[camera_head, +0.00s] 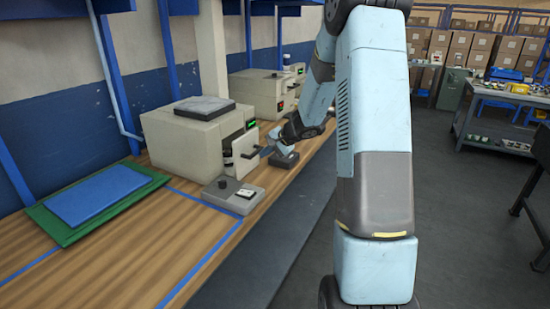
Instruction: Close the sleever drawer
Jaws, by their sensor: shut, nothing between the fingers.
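A cream box-shaped machine (190,140) with a grey slab on top stands on the wooden bench. I take it to be the sleever. Its drawer (240,148), a pale front with a dark handle, sticks out from the side facing the aisle, so it stands open by some amount. My gripper (266,151) is just to the right of the drawer front, close to the handle. Its fingers are small and dark here; they look shut and empty. I cannot tell whether they touch the drawer.
A second cream machine (258,92) stands farther back. A blue mat on a green board (100,195) lies at left. The aisle floor at right is clear.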

